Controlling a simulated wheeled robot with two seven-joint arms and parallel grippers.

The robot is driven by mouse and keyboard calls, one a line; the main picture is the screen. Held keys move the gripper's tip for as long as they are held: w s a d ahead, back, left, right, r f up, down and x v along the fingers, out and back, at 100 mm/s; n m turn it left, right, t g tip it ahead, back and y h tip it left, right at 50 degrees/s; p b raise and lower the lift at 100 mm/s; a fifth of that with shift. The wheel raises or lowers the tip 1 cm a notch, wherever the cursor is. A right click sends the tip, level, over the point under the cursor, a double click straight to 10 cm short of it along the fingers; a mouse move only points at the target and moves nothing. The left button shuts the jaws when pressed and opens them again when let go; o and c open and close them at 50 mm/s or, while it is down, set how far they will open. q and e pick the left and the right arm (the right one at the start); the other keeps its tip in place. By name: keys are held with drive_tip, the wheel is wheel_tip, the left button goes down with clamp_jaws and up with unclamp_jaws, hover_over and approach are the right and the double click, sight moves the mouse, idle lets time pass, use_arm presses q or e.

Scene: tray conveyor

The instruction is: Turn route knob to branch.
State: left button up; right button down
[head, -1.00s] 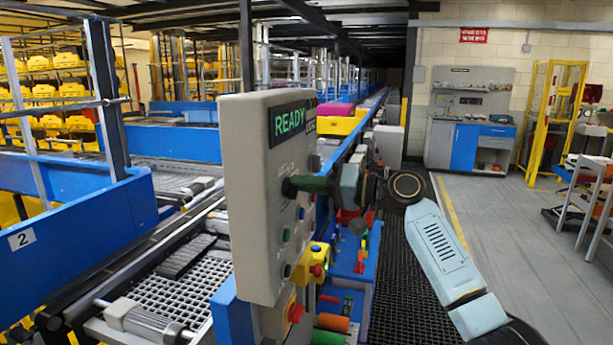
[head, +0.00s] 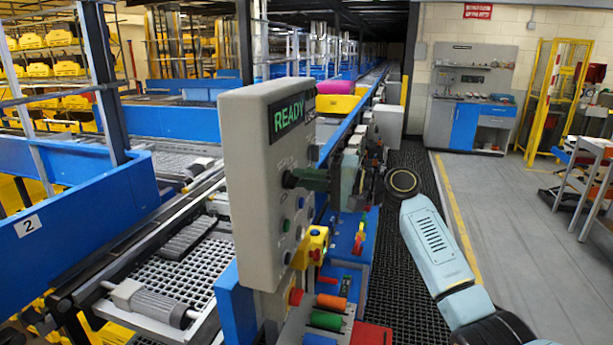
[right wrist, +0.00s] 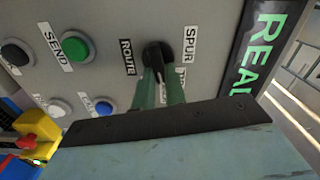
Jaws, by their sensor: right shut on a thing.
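The route knob (right wrist: 157,54) is a black rotary knob on the face of a grey control panel (head: 245,200), between the labels ROUTE and SPUR in the right wrist view. A third label beside it is partly hidden by a finger. My right gripper (head: 291,180) reaches the panel from the right. Its green fingers are shut on the knob, one on each side, and they also show in the right wrist view (right wrist: 160,88). A white line shows on the knob between the fingers. My left gripper is not in view.
A READY display (head: 290,115) is above the knob. A green SEND button (right wrist: 75,46) and blue and white buttons are near it. A yellow box with a red button (right wrist: 38,125) sticks out below. A conveyor carries a yellow tray (head: 338,103) behind.

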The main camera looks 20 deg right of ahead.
idle(0.3)
drive_tip(key=c, duration=1.4)
unclamp_jaws()
drive_tip(key=shift+c, duration=0.2)
drive_tip(key=b+v, duration=0.3)
drive_tip(key=v, duration=1)
drive_tip(key=shift+b, duration=0.4)
drive_tip(key=shift+s+d+f, duration=0.1)
drive_tip(key=shift+d, duration=0.05)
